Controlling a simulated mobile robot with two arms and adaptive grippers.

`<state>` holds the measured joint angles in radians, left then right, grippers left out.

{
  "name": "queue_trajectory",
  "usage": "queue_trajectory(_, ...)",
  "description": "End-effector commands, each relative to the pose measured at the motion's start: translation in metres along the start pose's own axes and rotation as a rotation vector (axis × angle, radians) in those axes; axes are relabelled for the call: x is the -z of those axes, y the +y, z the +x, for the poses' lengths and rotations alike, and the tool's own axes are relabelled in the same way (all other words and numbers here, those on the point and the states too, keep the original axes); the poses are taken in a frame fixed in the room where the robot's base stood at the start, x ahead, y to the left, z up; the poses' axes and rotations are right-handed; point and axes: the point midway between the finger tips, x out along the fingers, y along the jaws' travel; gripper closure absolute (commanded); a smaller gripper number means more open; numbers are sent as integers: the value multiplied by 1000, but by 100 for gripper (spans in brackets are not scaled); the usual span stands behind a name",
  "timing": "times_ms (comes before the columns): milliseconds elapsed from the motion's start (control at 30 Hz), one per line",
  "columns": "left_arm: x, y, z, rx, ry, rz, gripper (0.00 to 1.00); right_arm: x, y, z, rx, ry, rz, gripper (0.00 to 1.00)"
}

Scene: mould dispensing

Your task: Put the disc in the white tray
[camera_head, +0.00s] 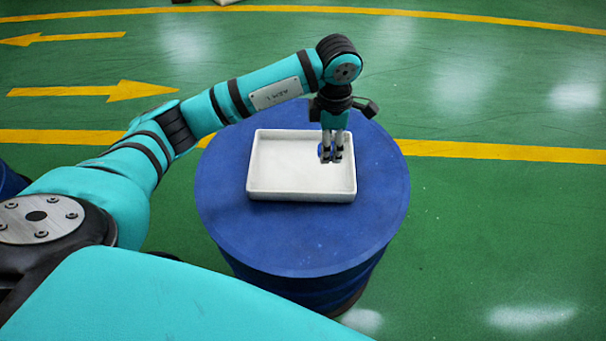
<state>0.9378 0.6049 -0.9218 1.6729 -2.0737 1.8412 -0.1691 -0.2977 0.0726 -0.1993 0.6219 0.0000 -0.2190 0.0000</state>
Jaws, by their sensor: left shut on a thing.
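The white tray (278,193) is a shallow, empty-looking rectangular tray on top of a round blue drum. My left gripper (331,160) points down over the right part of the tray. My right gripper is not in view.
The blue drum (300,245) stands on a green floor with yellow lines and arrows. Its top has free room around the tray. Part of another dark blue object (8,183) shows at the left edge.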

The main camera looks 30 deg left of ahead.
Motion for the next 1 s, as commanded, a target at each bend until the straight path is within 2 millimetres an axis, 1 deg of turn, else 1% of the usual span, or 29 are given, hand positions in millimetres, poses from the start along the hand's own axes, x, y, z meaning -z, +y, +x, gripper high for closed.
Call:
queue_trajectory(33, -1, 2, 2, 2, -1, -28, 86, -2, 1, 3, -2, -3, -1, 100)
queue_trajectory(133, -2, 1, 14, 7, 0, -52, 86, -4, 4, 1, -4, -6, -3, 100)
queue_trajectory(333, -2, 1, 49, 6, 0, -52, 86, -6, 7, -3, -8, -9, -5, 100)
queue_trajectory(400, -2, 1, 57, 5, 0, -52, 86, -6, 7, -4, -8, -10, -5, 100)
queue_trajectory(567, -2, 2, 69, 4, 0, -51, 86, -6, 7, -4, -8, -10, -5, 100)
queue_trajectory(733, -2, 1, 93, 6, 0, -51, 86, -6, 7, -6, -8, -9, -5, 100)
queue_trajectory(800, -2, 1, 99, 4, -2, -49, 86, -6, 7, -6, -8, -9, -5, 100)
queue_trajectory(1000, -2, 2, 99, 2, -2, -49, 86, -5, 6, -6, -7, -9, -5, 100)
